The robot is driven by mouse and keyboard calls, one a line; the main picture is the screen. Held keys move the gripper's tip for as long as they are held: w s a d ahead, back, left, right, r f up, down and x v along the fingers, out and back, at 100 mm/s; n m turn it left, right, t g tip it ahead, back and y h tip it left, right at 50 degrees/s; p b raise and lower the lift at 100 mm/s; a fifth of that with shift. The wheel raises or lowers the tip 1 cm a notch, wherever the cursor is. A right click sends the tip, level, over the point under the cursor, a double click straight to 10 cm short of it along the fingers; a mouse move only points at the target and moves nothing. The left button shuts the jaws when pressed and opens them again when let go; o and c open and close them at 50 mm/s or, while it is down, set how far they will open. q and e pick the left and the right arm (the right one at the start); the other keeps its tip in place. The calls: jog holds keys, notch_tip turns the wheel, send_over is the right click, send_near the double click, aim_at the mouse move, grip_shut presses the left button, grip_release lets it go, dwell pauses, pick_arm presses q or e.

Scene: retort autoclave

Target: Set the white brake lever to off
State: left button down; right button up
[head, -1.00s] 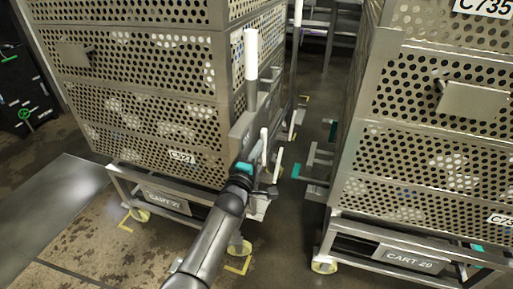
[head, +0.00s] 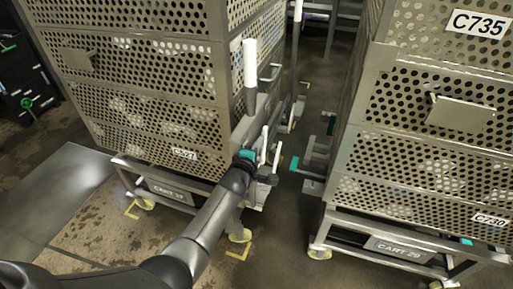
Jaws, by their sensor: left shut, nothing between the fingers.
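My right gripper is out of view.
The left perforated cart (head: 140,70) has a thick white-topped post (head: 250,62) above my gripper. Bare floor (head: 285,240) lies between the carts.

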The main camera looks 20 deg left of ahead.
aim_at(263, 133)
pick_arm(q)
jog(key=w+g+p, duration=0.1)
jog(key=g+p, duration=0.1)
jog(key=p, duration=0.1)
jog(key=shift+w+r, duration=0.35)
jog(key=shift+r, duration=0.05)
jog(key=shift+w+g+p, duration=0.35)
jog(key=shift+w+g, duration=0.2)
jog(key=shift+g, duration=0.05)
jog(key=shift+w+f+g, duration=0.25)
jog(key=shift+w+g, duration=0.25)
jog(key=shift+g, duration=0.1)
jog(key=shift+w+f+b, duration=0.2)
jog(key=shift+w+b, duration=0.25)
jog(key=shift+b, duration=0.35)
jog(key=shift+w, duration=0.1)
jog(key=shift+d+r, duration=0.1)
jog(key=shift+r, duration=0.1)
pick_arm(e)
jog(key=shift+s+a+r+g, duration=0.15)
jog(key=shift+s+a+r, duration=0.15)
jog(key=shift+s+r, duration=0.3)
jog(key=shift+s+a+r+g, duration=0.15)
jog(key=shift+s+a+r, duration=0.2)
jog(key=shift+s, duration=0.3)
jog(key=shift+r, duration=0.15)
